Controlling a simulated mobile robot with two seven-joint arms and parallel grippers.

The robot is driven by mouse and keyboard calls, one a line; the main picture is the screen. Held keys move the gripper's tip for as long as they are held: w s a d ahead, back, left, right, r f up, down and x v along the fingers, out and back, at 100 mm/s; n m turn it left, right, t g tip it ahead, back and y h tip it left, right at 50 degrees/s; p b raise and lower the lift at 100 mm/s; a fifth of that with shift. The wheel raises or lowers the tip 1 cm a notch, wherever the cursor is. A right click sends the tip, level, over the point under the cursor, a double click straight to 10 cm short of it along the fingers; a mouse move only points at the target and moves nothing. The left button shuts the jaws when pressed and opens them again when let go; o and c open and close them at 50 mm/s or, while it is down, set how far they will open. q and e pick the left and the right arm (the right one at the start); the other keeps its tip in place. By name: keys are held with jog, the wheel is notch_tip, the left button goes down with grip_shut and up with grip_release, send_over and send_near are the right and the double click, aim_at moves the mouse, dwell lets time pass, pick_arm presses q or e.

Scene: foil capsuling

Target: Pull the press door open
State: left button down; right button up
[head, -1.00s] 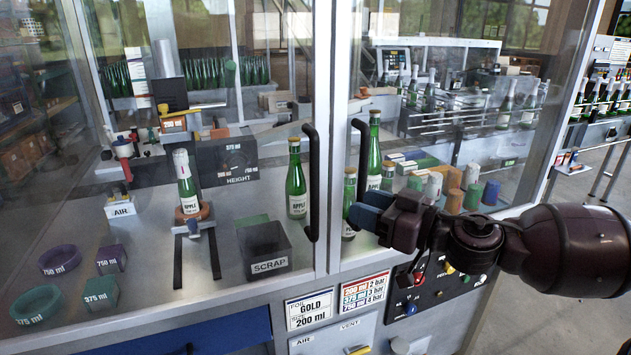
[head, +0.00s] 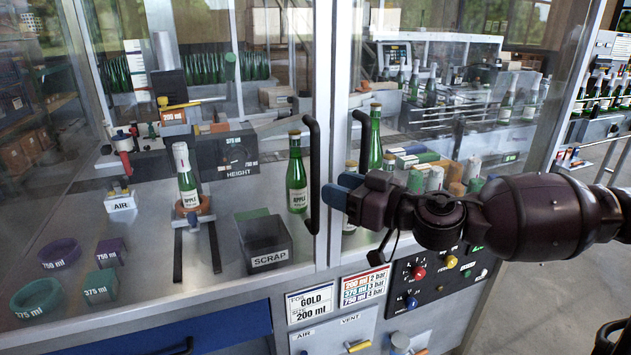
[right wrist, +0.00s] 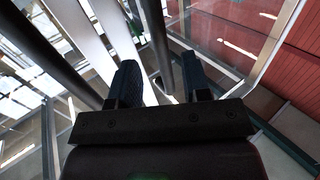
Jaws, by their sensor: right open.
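The press has two glazed doors with pale frames, left (head: 150,235) and right (head: 440,130), meeting at a middle post. The left door's black bar handle (head: 312,165) is fully visible. The right door's black bar handle (head: 364,140) shows at its upper part; my gripper covers its lower part. My right gripper (head: 340,189) is open, its blue fingers at that handle and just right of the left one. In the right wrist view a dark bar (right wrist: 157,40) runs between the open fingers (right wrist: 160,85); contact cannot be told. My left gripper is out of view.
Behind the glass stand green bottles (head: 297,180), a SCRAP bin (head: 265,245) and coloured rings (head: 38,297). A control panel (head: 430,277) with knobs and labels sits below the doors. Open floor (head: 545,290) lies to the right.

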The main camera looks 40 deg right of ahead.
aim_at(319, 181)
jog(key=shift+p+x, duration=0.35)
jog(key=shift+x, duration=2.4)
grip_shut()
